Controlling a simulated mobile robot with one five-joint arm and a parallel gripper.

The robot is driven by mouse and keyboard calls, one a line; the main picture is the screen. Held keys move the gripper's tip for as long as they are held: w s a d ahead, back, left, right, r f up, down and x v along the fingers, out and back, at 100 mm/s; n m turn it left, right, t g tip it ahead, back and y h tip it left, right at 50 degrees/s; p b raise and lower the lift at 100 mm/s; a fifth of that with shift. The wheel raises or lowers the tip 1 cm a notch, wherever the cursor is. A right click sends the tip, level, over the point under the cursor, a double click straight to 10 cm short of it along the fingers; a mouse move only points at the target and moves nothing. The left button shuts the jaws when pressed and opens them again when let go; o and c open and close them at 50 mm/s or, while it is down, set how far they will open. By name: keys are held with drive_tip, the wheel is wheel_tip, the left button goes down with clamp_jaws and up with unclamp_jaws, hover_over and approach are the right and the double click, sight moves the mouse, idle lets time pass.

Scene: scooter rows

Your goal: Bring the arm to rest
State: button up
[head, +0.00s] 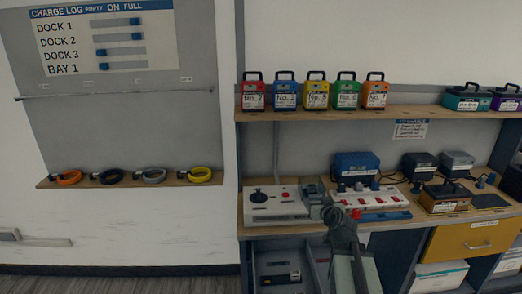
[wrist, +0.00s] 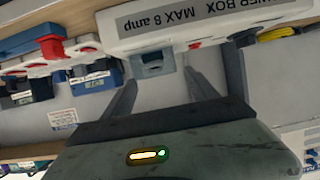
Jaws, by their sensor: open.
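The front of a white power box (wrist: 200,22), lettered "MAX 8 amp", lies just beyond the fingertips. A grey block (wrist: 152,64) shows on the box's edge between the fingers; I cannot tell whether they touch it. In the head view my arm reaches up from the bottom to the workbench front, beside the white box (head: 275,205) with a black knob. The gripper's fingers are hard to make out there.
A white power strip (head: 375,198) with red switches lies right of my arm. Blue and dark chargers (head: 357,166) stand behind it. Several labelled batteries (head: 316,95) stand on the upper shelf (head: 400,113). A yellow drawer (head: 462,243) is at the right. Bare floor (head: 120,282) shows at left.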

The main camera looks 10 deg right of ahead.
drive_tip(key=s+a+n+g+y+p, duration=0.3)
drive_tip(key=a+g+p, duration=0.15)
drive_tip(key=a, duration=1.25)
drive_tip(key=s+f+m+g+h, duration=0.1)
drive_tip(key=s+f+g, duration=0.2)
drive_tip(key=s, duration=0.3)
drive_tip(key=s+d+f+g+p, duration=0.1)
drive_tip(key=s+f+g, duration=0.1)
drive_tip(key=s, duration=0.4)
drive_tip(key=s+f+m+g+h, duration=0.1)
drive_tip(key=s+f+g, duration=0.2)
drive_tip(key=s, duration=0.3)
drive_tip(key=shift+s+d+f+m+g+h, duration=0.2)
drive_tip(key=shift+f+m+g+h, duration=0.1)
drive_tip(key=shift+g, duration=0.35)
drive_tip(key=shift+a, duration=0.1)
